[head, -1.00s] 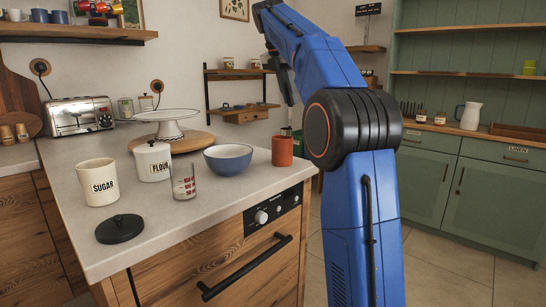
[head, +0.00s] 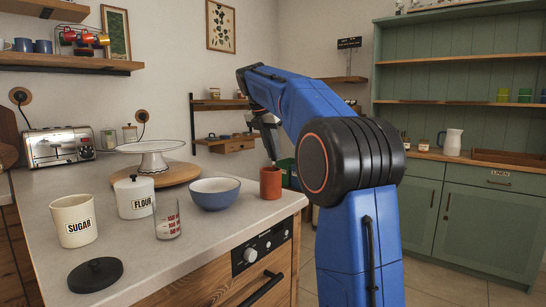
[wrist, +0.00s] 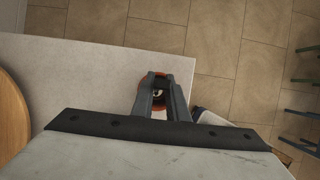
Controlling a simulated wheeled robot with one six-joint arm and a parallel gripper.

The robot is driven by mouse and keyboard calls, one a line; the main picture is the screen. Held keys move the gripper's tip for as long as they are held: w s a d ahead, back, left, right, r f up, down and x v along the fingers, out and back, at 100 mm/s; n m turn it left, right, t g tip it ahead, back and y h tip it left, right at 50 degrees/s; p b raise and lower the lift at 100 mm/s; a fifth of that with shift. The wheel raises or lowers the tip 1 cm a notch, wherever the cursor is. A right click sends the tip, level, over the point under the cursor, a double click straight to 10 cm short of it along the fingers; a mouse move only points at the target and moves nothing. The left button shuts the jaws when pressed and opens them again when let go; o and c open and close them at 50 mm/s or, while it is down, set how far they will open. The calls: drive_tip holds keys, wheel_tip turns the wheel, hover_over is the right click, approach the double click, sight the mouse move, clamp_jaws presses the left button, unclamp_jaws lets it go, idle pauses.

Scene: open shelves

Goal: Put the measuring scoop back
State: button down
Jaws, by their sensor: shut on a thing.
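My gripper (head: 271,157) points down just above the terracotta pot (head: 271,184) at the counter's right edge. In the wrist view my gripper (wrist: 158,84) is shut over the pot's opening, and the pot's orange rim (wrist: 183,76) shows around the fingers. A small thing, apparently the measuring scoop (wrist: 157,92), is between the fingertips. Most of it is hidden by the fingers and the pot. A white SUGAR canister (head: 74,222) stands open at the front left. Its likely black lid (head: 95,275) lies on the counter beside it.
A lidded FLOUR canister (head: 134,198), a clear measuring cup (head: 168,219) and a blue bowl (head: 215,195) stand left of the pot. A white cake stand (head: 152,150) is behind them. Bare counter (head: 205,250) lies in front; open floor is to the right.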

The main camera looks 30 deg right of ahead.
drive_tip(key=shift+f, duration=0.85)
drive_tip(key=c, duration=1.7)
unclamp_jaws()
drive_tip(key=shift+f, duration=0.1)
drive_tip(key=shift+c, duration=0.2)
drive_tip(key=v, duration=1.2)
